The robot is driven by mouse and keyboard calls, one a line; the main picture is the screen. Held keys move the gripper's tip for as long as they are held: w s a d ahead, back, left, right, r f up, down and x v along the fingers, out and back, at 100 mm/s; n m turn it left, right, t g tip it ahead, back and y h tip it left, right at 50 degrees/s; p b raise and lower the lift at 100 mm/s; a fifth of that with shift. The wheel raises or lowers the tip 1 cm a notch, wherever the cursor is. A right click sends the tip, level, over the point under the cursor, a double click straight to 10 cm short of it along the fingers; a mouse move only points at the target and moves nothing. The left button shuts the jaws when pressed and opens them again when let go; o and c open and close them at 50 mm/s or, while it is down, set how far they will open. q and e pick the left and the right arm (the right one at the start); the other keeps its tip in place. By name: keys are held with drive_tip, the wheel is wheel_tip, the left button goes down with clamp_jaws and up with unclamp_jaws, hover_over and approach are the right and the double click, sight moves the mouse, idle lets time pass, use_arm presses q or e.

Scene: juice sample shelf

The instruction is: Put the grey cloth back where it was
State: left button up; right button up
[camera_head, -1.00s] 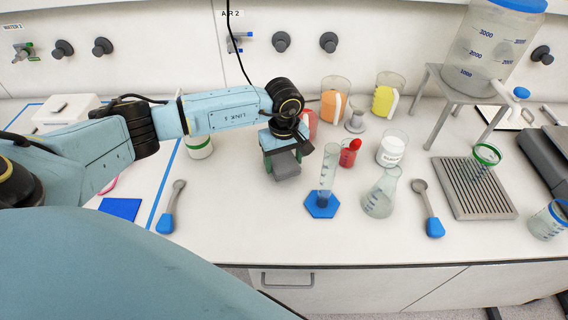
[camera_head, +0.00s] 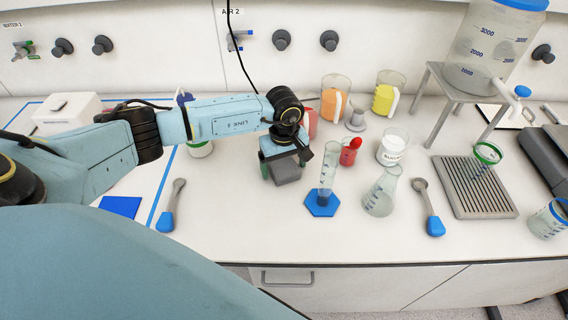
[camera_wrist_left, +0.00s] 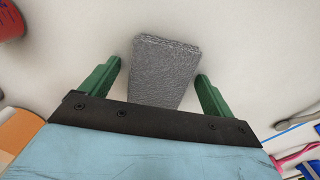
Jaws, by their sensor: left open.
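The grey cloth (camera_head: 287,171) is a small folded block on the white counter, left of the measuring cylinder with the blue base. My left gripper (camera_head: 284,168) is over it and open. In the left wrist view the cloth (camera_wrist_left: 163,72) shows its textured grey top between the two green fingers (camera_wrist_left: 158,80), with a gap on each side. Its near end is hidden under the gripper body. My right gripper is not in view.
The measuring cylinder (camera_head: 327,178), a conical flask (camera_head: 381,194) and a red dropper bottle (camera_head: 349,153) stand to the right. Beakers of orange (camera_head: 334,103) and yellow juice (camera_head: 385,98) stand behind.

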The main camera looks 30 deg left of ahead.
sight(284, 166)
use_arm(q)
wheel_tip(284, 166, up, 12)
drive_tip(key=b, duration=0.1)
drive_tip(key=shift+r, duration=0.15)
idle(0.4)
